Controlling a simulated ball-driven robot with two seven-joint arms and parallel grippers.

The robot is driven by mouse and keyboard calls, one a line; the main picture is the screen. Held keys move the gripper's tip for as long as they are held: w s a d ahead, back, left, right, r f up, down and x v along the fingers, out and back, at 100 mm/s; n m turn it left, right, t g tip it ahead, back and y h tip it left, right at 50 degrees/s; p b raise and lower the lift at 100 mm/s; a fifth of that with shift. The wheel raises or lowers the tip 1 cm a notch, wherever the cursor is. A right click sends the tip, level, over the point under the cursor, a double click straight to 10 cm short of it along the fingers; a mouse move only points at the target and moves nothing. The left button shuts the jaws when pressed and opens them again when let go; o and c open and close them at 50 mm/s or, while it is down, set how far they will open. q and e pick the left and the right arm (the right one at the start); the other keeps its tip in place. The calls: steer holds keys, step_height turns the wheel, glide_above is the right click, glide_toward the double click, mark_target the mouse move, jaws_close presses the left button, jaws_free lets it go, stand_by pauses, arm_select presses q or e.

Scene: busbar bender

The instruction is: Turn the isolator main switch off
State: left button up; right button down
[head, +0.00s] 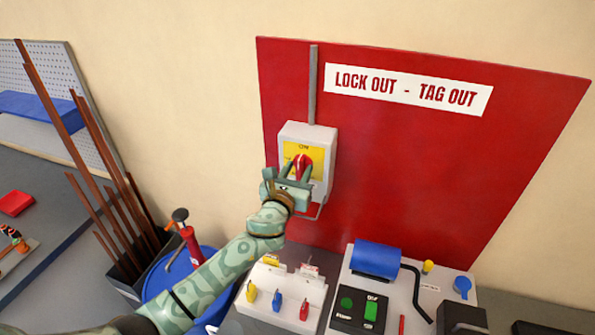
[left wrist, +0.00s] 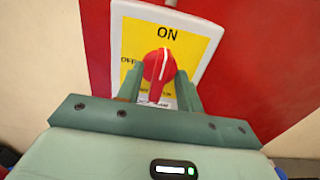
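The isolator main switch (head: 319,140) is a grey-white box with a yellow plate on the red board. Its red rotary knob (left wrist: 160,65) has a white line pointing up at the ON mark; an OFF mark is on the left of the plate. The knob also shows in the head view (head: 302,161). My left gripper (head: 296,172) is at the switch front, with one finger on each side of the knob's lower part. My right gripper is not in view.
The red lockout board (head: 430,170) carries a "LOCK OUT - TAG OUT" sign (head: 408,89). A grey conduit (head: 313,85) rises from the box. Below are a padlock stand (head: 268,310), a machine with a blue cylinder (head: 376,259) and a blue drum (head: 160,290). Copper bars (head: 60,95) stand left.

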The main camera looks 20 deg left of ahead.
arm_select(q)
steer(key=shift+w, duration=0.2)
jaws_close()
steer(key=shift+n, duration=0.4)
steer(key=n, duration=0.4)
steer(key=shift+a, duration=0.1)
steer(key=n, duration=0.4)
steer(key=shift+a+f+n+b, duration=0.1)
steer(key=shift+n+b, duration=0.2)
steer(key=shift+b, duration=0.1)
steer(key=n, duration=0.8)
steer(key=shift+a+f, duration=0.1)
steer(key=shift+f, duration=0.1)
steer(key=shift+n, duration=0.4)
